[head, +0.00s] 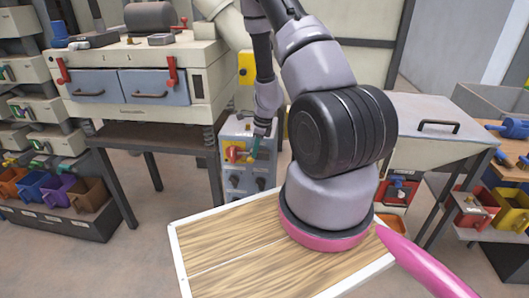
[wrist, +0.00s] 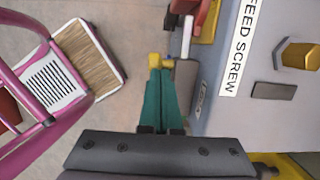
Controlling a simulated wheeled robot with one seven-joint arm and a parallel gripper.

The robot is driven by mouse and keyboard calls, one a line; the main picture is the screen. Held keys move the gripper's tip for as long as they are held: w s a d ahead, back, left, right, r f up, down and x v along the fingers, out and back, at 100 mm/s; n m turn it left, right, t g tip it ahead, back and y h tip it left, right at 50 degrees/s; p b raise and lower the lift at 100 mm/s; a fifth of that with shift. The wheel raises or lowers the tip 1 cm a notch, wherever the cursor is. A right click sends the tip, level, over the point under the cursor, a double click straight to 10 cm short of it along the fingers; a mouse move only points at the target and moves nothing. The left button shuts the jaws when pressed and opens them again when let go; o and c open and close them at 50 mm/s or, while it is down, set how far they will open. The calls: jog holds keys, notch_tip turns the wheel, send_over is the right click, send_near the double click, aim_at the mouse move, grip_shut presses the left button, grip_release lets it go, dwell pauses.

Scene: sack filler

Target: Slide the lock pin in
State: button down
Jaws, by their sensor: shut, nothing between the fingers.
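My gripper (wrist: 160,98) is shut and empty; its teal fingers lie together beside the face of the grey control box (wrist: 250,125). In the head view my gripper (head: 255,148) is small, at the upper part of this box (head: 241,194). A small yellow piece (wrist: 160,61) shows at the fingertips, next to a grey block (wrist: 186,85). It may be the lock pin's knob; I cannot tell whether the fingers touch it. A pale rod (wrist: 187,37) runs from the block toward a red handle (wrist: 202,12). How far the pin sits in is not clear.
The box carries a "FEED SCREW" label (wrist: 236,45) and a yellow hexagonal knob (wrist: 299,55) right of the gripper. A machine bench (head: 146,75) stands to the left and a grey cabinet (head: 425,125) to the right. Open floor (wrist: 125,25) shows left of the fingers.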

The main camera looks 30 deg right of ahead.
jog(key=d, duration=0.1)
jog(key=s+d+r, duration=0.1)
jog(key=s+d, duration=0.1)
jog(key=shift+d+r, duration=0.15)
jog(key=shift+r, duration=0.15)
jog(key=v, duration=1)
